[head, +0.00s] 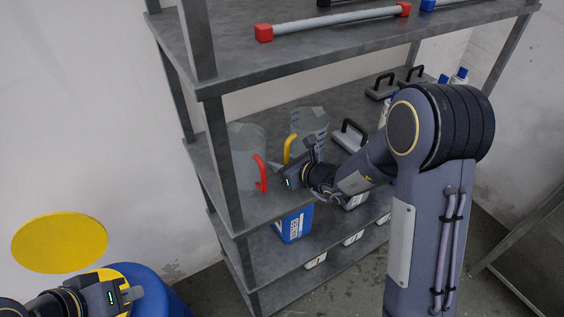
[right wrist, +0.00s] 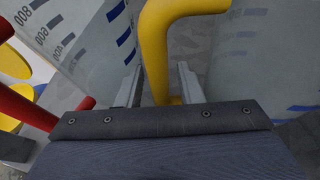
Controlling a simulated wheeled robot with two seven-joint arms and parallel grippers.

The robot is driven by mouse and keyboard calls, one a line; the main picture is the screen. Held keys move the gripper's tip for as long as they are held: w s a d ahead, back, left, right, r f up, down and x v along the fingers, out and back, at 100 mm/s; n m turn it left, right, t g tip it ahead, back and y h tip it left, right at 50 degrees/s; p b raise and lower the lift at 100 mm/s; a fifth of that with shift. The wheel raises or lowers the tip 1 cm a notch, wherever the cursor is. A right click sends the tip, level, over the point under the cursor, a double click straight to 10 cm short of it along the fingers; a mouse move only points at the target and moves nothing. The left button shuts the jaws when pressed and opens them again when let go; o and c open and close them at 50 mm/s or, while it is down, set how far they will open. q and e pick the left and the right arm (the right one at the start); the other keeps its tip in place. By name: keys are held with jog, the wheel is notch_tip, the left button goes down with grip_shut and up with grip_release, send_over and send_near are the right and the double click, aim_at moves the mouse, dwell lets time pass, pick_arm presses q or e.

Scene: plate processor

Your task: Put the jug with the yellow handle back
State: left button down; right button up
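The jug with the yellow handle (head: 310,126) is clear, with blue scale marks, and stands on the middle shelf. Its yellow handle (head: 290,146) faces me. In the right wrist view the handle (right wrist: 158,50) lies between the two fingers of my right gripper (right wrist: 160,82), with narrow gaps visible beside it. The right gripper (head: 294,172) is at the handle in the head view; its fingers are partly hidden. My left gripper (head: 138,290) is low at the left, away from the shelf, and its fingers do not show clearly.
A jug with a red handle (head: 247,155) stands just left of the yellow-handled one. A blue container (head: 293,225) is on the shelf below. Black-handled tools (head: 350,135) and bottles stand to the right. A shelf post (head: 219,160) rises at the front left. A blue barrel (head: 160,292) is near my left gripper.

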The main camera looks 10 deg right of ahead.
jog(key=shift+r, duration=0.2)
jog(key=v, duration=1.2)
jog(key=s+a+r+n+g+y, duration=0.2)
jog(key=s+r+n, duration=0.2)
jog(key=s+n, duration=0.4)
jog(key=s+a+r+n+g+y, duration=0.2)
jog(key=s+a+r+n+g, duration=0.15)
jog(key=s+n, duration=0.4)
jog(key=s+d+f+n+h, duration=0.4)
jog(key=s+d+n+h, duration=0.3)
jog(key=n, duration=0.5)
jog(key=shift+s+d+f+n, duration=0.3)
jog(key=shift+s+d+n, duration=0.1)
jog(key=shift+d, duration=0.65)
jog(key=shift+g, duration=0.25)
